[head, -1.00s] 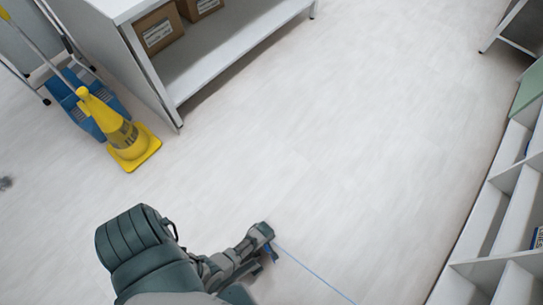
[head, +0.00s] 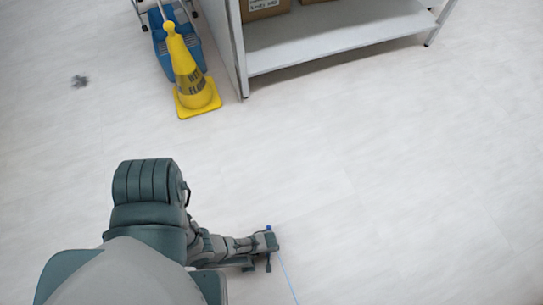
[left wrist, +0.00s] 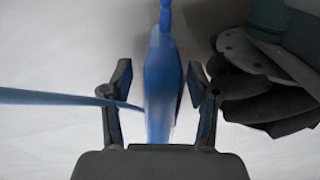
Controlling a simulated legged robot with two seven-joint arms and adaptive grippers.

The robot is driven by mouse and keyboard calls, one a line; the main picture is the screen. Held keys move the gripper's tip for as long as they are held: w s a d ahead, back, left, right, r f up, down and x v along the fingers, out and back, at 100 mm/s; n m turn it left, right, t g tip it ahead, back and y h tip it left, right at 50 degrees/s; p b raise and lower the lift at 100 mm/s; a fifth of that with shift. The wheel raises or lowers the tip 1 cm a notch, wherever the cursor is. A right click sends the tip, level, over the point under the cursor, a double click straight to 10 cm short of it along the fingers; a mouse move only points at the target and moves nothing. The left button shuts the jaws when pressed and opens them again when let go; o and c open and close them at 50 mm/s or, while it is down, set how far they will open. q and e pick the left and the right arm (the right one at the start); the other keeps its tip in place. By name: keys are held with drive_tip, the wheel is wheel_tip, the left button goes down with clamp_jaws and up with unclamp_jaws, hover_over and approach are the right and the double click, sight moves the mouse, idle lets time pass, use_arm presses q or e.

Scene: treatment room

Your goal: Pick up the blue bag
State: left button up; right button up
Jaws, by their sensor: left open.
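My left gripper (head: 271,250) is low over the pale floor in the head view. In the left wrist view its two fingers (left wrist: 163,108) stand apart, open. A long blue thing (left wrist: 162,85) with a narrow top lies between them in that picture. It may be the blue bag seen edge-on; I cannot tell whether the fingers touch it. A blue strip (left wrist: 55,98) runs from the left edge toward the left finger. In the head view a thin blue line (head: 287,280) runs down from the gripper. My right gripper is not in view.
A yellow wet-floor cone (head: 188,75) stands by a blue bucket (head: 163,52) at the top left. A white shelf unit (head: 335,42) holding cardboard boxes (head: 263,8) is beside them. The floor at right is clear.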

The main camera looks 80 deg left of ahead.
use_arm(q)
clamp_jaws()
